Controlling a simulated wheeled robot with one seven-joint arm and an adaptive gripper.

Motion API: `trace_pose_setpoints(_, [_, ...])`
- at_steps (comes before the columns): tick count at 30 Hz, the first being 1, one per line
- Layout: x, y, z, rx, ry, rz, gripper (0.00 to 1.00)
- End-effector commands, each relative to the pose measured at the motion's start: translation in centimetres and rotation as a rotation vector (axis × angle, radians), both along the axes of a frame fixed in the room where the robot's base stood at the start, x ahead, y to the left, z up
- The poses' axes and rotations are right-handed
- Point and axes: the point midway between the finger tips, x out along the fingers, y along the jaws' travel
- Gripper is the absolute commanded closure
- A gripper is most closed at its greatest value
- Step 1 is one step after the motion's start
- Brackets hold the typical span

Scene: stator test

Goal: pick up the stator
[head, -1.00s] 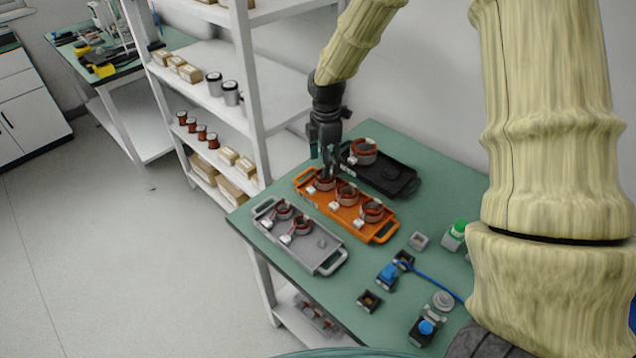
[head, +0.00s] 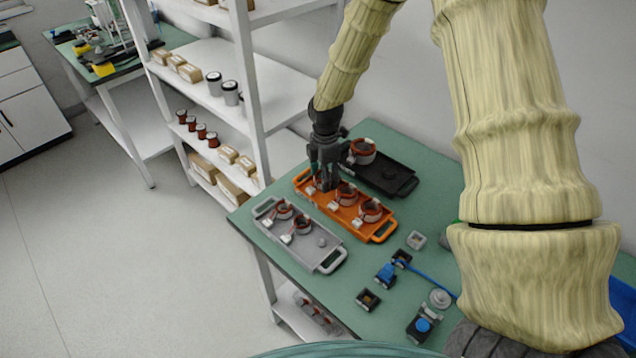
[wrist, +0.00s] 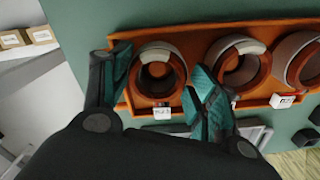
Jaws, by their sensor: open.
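Several stators, copper-brown rings with white tags, lie in trays on the green table. The orange tray (head: 379,238) holds three in a row. My gripper (head: 325,184) is low over the far-left end of this tray and hides most of the stator there. In the wrist view, my open gripper (wrist: 160,88) has one finger on each side of that end stator (wrist: 157,72), with nothing gripped. The middle stator (head: 346,194) and right stator (head: 370,211) stand beside it. I cannot tell whether the fingers touch the end stator.
A grey tray (head: 300,258) with two stators lies in front, and a black tray (head: 400,185) with one stator (head: 362,151) lies behind. A white shelf (head: 258,130) stands left of the table. Small parts and a blue cable (head: 432,279) lie at the right.

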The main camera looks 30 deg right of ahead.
Motion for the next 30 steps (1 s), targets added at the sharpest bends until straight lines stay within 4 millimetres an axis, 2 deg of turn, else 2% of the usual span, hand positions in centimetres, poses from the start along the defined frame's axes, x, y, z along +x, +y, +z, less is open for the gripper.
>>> trace_pose_setpoints(3, [0.0,0.0,0.0,0.0,0.001,0.0,0.4])
trace_pose_setpoints(4, [0.0,0.0,0.0,0.0,0.001,0.001,0.43])
trace_pose_setpoints(10, [0.0,0.1,0.0,0.0,0.002,0.001,0.8])
trace_pose_setpoints(20, [0.0,0.1,0.3,0.0,0.001,0.001,0.81])
trace_pose_setpoints(26, [0.0,0.0,2.1,0.001,-0.002,0.0,0.81])
trace_pose_setpoints(30, [0.1,0.1,4.2,0.001,-0.003,0.001,0.81])
